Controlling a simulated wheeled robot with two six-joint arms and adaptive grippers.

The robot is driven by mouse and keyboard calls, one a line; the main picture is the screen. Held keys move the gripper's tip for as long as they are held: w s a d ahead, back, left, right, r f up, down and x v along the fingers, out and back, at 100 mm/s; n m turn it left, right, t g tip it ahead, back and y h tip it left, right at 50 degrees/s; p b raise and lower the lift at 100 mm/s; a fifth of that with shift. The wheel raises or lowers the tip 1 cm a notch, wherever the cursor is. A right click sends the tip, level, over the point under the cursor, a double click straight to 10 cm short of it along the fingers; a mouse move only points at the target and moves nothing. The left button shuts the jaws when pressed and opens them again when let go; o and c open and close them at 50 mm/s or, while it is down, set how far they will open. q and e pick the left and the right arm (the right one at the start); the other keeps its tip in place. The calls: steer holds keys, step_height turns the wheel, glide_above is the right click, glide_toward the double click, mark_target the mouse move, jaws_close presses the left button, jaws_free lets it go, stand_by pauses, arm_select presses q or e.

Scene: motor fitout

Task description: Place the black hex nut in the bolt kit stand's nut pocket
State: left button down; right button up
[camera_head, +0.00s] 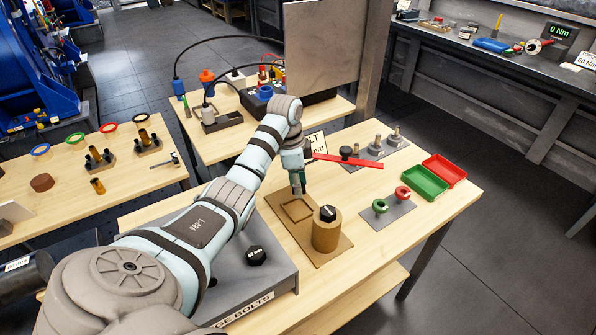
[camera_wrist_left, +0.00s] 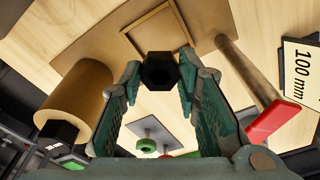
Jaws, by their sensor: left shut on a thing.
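My left gripper (camera_head: 298,188) points down over the tan bolt kit stand (camera_head: 330,258). The nut is not clearly visible in the head view. The stand's square, raised-rim nut pocket (camera_head: 297,209) looks empty; it also shows in the wrist view (camera_wrist_left: 183,37), just beyond the nut. The nut appears above the stand, beside the pocket; its exact height I cannot tell. My right gripper is not in view.
A tan cylinder with a black labelled top (camera_head: 327,236) stands on the stand, close to the gripper. A grey plate with green and red pieces (camera_head: 388,212) and green and red trays (camera_head: 425,181) are right. A grey bolt box (camera_head: 265,280) is in front.

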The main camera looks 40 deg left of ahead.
arm_select(q)
glide_above(298, 211)
steer(key=f, duration=0.5)
steer(key=shift+a+f+b, duration=0.2)
steer(key=shift+a+b, duration=0.1)
steer(key=shift+f, duration=0.3)
steer(key=shift+w, duration=0.1)
steer(key=shift+s+d+f, duration=0.15)
steer(key=shift+s+f, duration=0.1)
steer(key=shift+f, duration=0.25)
steer(key=c, duration=1.2)
jaws_free()
steer(key=shift+w, duration=0.1)
